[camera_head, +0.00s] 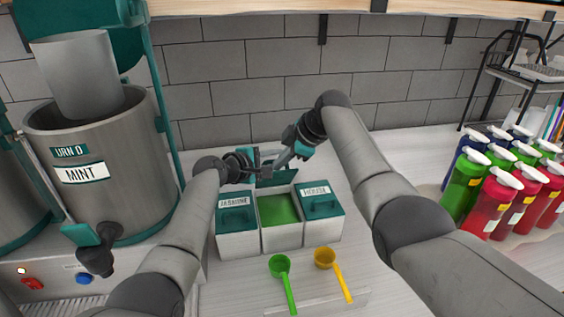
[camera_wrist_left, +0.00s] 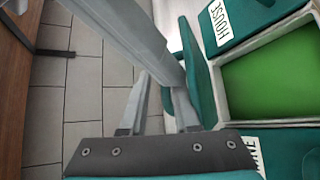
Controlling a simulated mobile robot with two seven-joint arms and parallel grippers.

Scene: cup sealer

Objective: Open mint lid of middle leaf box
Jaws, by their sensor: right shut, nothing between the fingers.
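The middle leaf box (camera_head: 280,231) stands between the JASMINE box and the HOUSE box, its top uncovered and green leaf showing inside. Its teal lid (camera_head: 278,178) is tilted up at the back edge of the box; the left wrist view shows it edge-on (camera_wrist_left: 197,70). My right gripper (camera_head: 280,162) is shut and empty just behind and above the raised lid. My left gripper (camera_head: 256,160) is beside it, to the left; its fingers (camera_wrist_left: 158,105) look apart in the left wrist view, close to the lid. A grey bar crosses in front of them; whether anything touches the lid is unclear.
The JASMINE box (camera_head: 237,222) and HOUSE box (camera_head: 319,205) have shut lids. A green scoop (camera_head: 283,275) and a yellow scoop (camera_head: 331,266) lie in front. A MINT urn (camera_head: 95,160) stands left, several bottles (camera_head: 500,190) right. A tiled wall (camera_head: 250,75) is behind.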

